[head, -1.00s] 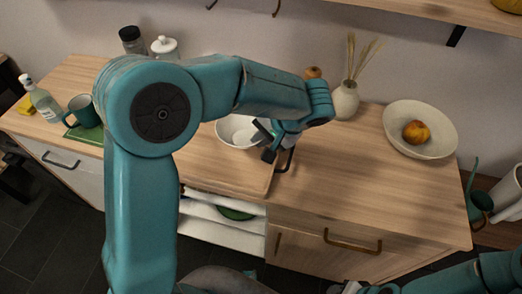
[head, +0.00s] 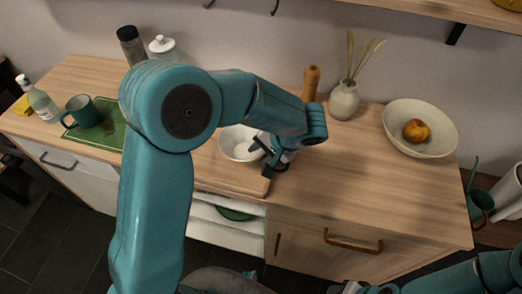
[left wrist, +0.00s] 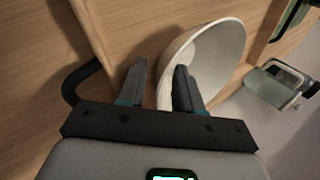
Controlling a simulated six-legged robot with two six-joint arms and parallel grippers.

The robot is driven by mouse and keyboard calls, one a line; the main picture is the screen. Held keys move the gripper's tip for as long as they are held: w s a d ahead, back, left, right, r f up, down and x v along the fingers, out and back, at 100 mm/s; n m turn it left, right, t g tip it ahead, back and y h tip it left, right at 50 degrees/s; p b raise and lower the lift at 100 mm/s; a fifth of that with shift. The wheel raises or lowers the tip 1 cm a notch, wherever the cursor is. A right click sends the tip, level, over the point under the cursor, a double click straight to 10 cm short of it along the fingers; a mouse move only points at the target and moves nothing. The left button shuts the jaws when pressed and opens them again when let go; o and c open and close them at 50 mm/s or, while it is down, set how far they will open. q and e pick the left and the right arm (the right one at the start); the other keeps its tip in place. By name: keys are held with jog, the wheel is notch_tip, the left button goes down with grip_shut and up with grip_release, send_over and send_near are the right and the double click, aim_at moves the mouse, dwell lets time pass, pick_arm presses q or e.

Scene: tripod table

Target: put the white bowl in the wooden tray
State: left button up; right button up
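The white bowl (head: 234,147) sits upright inside the wooden tray (head: 212,174), partly hidden behind my left gripper and arm. My left gripper (head: 264,153) is at the bowl's right side. In the left wrist view, the bowl (left wrist: 218,58) has its near wall between the spread fingers (left wrist: 160,88); one finger is over the inside and the other is outside, with a gap to the wall. The tray (left wrist: 130,25) shows beneath, with its dark handle at the left. My right gripper is not clearly visible.
A wooden mill (head: 310,84) and a white vase (head: 344,101) with dried stalks stand behind the gripper. A large bowl (head: 440,140) with an orange fruit is at the right. A teal mug (head: 82,110) stands on a green mat at the left. The counter's front right is clear.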

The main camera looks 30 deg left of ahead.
pick_arm(q)
jog(key=shift+r+p, duration=0.35)
jog(key=shift+r, duration=0.05)
jog(key=v, duration=1.1)
jog(key=shift+d+r, duration=0.25)
jog(key=shift+d, duration=0.05)
jog(key=shift+s+f, duration=0.1)
jog(key=shift+s, duration=0.05)
